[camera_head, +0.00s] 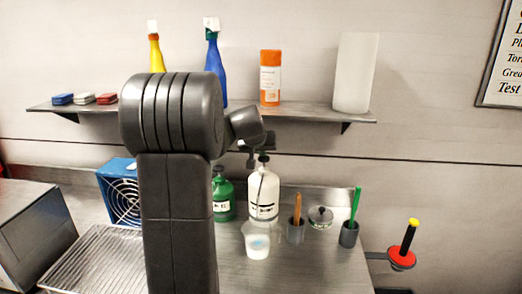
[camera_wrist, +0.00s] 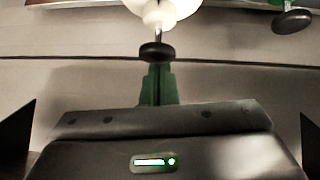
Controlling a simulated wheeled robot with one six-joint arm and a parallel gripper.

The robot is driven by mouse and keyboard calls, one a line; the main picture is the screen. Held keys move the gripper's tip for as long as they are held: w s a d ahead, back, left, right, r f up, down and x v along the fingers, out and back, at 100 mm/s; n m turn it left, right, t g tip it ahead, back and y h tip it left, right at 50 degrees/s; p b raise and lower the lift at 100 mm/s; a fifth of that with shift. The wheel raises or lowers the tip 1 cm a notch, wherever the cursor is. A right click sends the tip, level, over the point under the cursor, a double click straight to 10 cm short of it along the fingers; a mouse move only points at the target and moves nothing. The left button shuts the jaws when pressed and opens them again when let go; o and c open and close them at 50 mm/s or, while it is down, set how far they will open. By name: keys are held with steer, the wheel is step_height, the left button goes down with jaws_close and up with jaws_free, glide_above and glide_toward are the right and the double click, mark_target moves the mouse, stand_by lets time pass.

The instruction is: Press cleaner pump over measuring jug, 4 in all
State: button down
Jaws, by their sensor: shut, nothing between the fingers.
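The cleaner is likely the white bottle (camera_head: 264,195) with a black pump head (camera_head: 263,158), standing upright on the steel counter. The measuring jug (camera_head: 257,242) is a translucent cup with something bluish in it, just in front of that bottle. My gripper (camera_head: 254,148) is mostly hidden behind my arm in the head view, right above the white bottle's pump. In the wrist view my gripper's fingers (camera_wrist: 158,84) are together and empty, with their tips at the black pump head (camera_wrist: 157,52). I cannot tell whether they touch it. The jug is out of the wrist view.
A green pump bottle (camera_head: 223,197) stands left of the white one, partly behind my arm. Grey cups with an orange handle (camera_head: 297,228) and a green handle (camera_head: 350,232) stand to the right. A shelf (camera_head: 315,113) with bottles runs above. A blue fan box (camera_head: 119,190) is left.

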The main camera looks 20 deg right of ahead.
mark_target(261, 160)
steer(key=shift+s+f+b, duration=0.1)
steer(key=shift+f+b, duration=1.45)
steer(key=shift+f, duration=0.15)
steer(key=shift+a, duration=0.1)
